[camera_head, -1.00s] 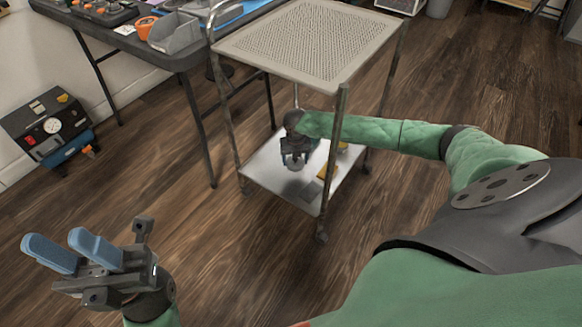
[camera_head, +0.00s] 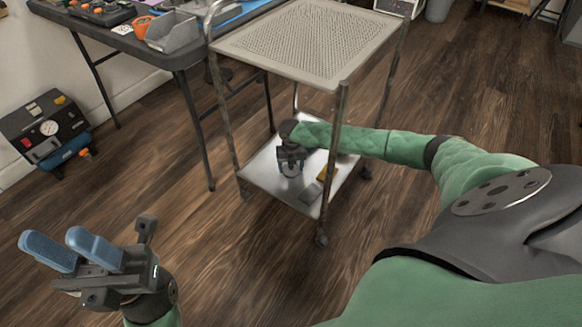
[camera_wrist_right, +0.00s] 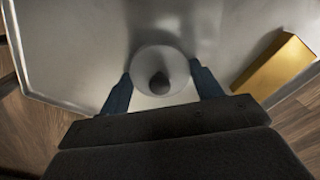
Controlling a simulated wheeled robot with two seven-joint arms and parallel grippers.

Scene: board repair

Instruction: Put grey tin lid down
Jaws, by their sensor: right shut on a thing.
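The grey tin lid (camera_wrist_right: 147,62) shows in the right wrist view as a round, pale disc with a dark knob-like spot in its middle. It sits between the two blue fingers of my right gripper (camera_wrist_right: 160,88), which is shut on it. In the head view my right gripper (camera_head: 291,168) is low over the cart's bottom shelf (camera_head: 262,172), and the lid (camera_head: 291,171) is mostly hidden by it. I cannot tell whether the lid touches the shelf. My left gripper (camera_head: 58,250) is open and empty, at the lower left, away from the cart.
A dark table (camera_head: 180,58) stands behind left.

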